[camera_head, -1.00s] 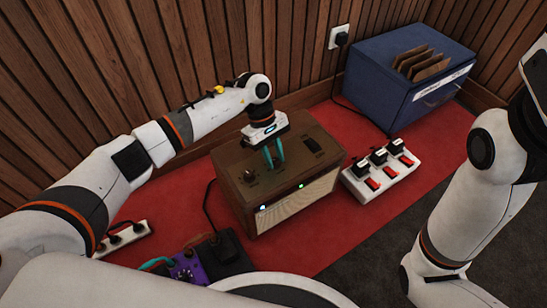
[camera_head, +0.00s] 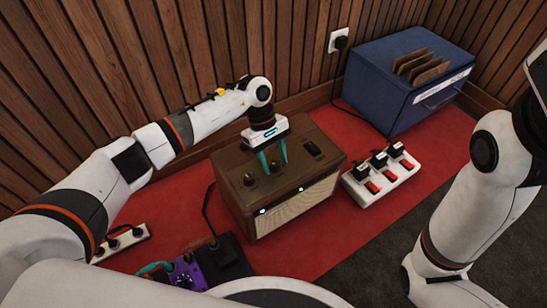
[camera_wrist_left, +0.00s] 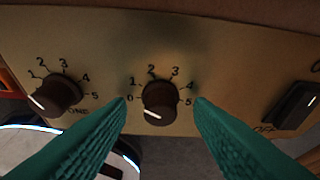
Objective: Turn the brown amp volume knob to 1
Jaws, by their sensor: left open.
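The brown amp (camera_head: 290,200) stands on the red mat. In the left wrist view its middle knob (camera_wrist_left: 160,103) is dark brown, on a scale from 0 to 5. Its white pointer line is at the lower left, below the 0. The label of this knob is hidden. My left gripper (camera_head: 272,168) is over the amp's top panel, open, with one teal finger on each side of the middle knob. Gaps seem to show between fingers and knob. A second knob (camera_wrist_left: 54,94), marked TONE, is to the left. My right gripper is not in view.
A rocker switch (camera_wrist_left: 295,105) marked OFF is right of the knob. A white power strip (camera_head: 380,177) with red switches and a blue box (camera_head: 385,90) stand to the right. A purple pedal (camera_head: 187,274) is in front left. The wooden wall is close behind.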

